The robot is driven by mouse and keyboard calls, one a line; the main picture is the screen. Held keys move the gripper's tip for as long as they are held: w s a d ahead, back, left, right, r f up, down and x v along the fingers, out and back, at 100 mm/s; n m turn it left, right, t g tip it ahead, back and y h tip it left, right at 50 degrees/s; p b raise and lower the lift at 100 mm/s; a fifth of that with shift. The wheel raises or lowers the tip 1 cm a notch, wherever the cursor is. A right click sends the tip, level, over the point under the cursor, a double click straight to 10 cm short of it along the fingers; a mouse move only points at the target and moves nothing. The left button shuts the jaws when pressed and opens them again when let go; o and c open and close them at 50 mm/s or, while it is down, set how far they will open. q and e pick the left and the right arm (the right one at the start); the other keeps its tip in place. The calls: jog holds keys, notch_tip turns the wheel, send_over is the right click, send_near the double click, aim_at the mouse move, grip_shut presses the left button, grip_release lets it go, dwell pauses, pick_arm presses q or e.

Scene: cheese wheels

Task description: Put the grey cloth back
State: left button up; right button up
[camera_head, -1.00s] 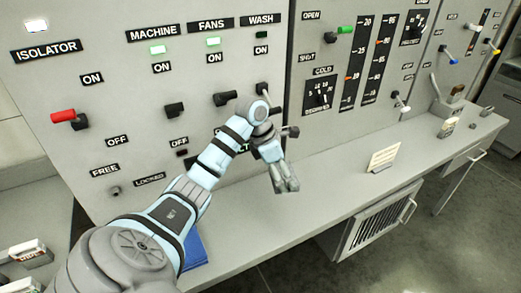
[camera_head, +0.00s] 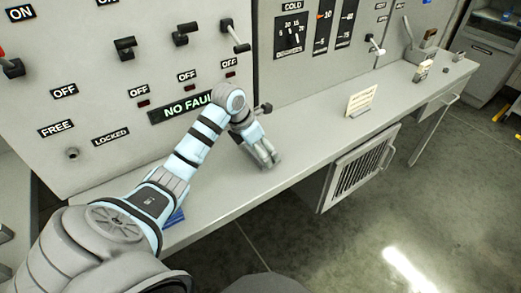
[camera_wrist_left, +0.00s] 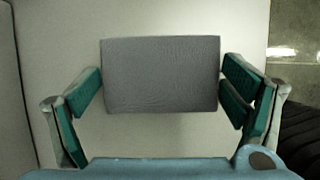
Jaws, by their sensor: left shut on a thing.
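The grey cloth (camera_wrist_left: 160,75) is a flat, dark grey rectangle in the left wrist view, seen from above. My left gripper (camera_wrist_left: 160,86) is shut on it, with a green-padded finger at each side edge. The cloth cannot be made out there. Whether the cloth touches the counter is unclear. My right gripper is in neither view.
The control panel (camera_head: 90,95), with protruding levers, rises behind the counter. A small card (camera_head: 361,100) stands to the right of my gripper. A blue item (camera_head: 174,218) lies partly behind my arm. The counter between gripper and card is clear.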

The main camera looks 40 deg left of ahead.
pick_arm(q)
jog(key=shift+a+f, duration=0.1)
jog(key=shift+f, duration=0.2)
jog(key=o, duration=0.8)
jog(key=shift+r, duration=0.1)
jog(key=shift+o, duration=0.2)
jog(key=shift+r, duration=0.1)
jog(key=shift+r, duration=0.35)
jog(key=p+v, duration=0.1)
jog(key=v, duration=1)
jog(key=shift+r, duration=0.2)
